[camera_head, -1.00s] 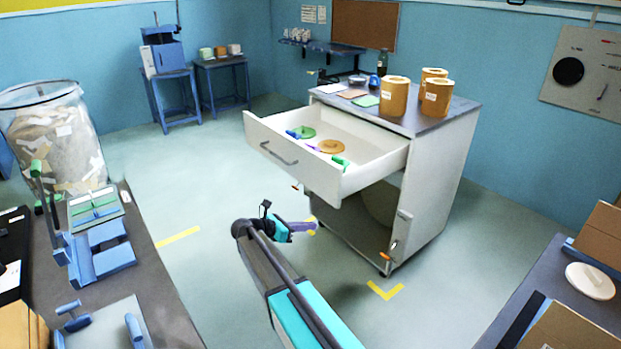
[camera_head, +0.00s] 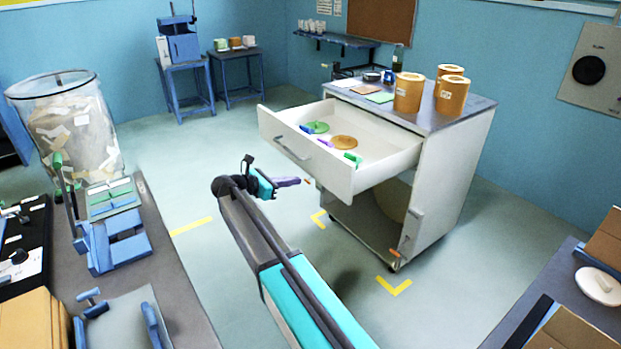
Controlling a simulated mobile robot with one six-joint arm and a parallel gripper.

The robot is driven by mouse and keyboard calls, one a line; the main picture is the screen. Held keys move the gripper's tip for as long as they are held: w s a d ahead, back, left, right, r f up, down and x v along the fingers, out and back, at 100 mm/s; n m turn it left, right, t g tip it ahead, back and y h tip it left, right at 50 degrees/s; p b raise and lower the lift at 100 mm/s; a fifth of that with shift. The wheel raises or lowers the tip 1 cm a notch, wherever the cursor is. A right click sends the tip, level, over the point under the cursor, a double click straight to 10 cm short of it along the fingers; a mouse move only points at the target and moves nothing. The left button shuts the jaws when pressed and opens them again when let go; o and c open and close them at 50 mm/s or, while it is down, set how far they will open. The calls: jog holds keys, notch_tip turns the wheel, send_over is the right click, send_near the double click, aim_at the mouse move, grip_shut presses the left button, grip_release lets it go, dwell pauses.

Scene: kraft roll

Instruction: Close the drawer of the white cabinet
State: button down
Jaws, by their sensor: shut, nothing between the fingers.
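The white cabinet (camera_head: 452,182) stands right of centre with a grey top. Its drawer (camera_head: 345,181) is pulled far out toward the left and front, with a grey bar handle (camera_head: 291,147) on its front panel. Inside lie a green disc (camera_head: 317,127), a tan disc (camera_head: 344,142) and a few small blue, purple and green items. My gripper (camera_head: 307,181) is at the end of the teal and dark arm, in front of and below the drawer front in the picture. Its fingers look shut and empty, and it seems apart from the drawer.
Several kraft rolls (camera_head: 408,93) stand on the cabinet top. An open compartment (camera_head: 367,202) is below the drawer. A dark bench (camera_head: 163,225) with blue fixtures is at the left, and another bench (camera_head: 535,285) at the lower right. The floor between is clear, with yellow corner marks (camera_head: 394,286).

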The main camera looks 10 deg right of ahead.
aim_at(331, 175)
jog(key=p+x, duration=0.1)
jog(key=x, duration=0.3)
jog(key=p+x, duration=0.1)
jog(key=x, duration=0.4)
jog(key=r+p+x, duration=0.1)
jog(key=x, duration=0.3)
jog(key=shift+w+d+f+p, duration=0.1)
jog(key=shift+w+d+p, duration=0.05)
jog(key=shift+d+p, duration=0.2)
jog(key=shift+d, duration=0.15)
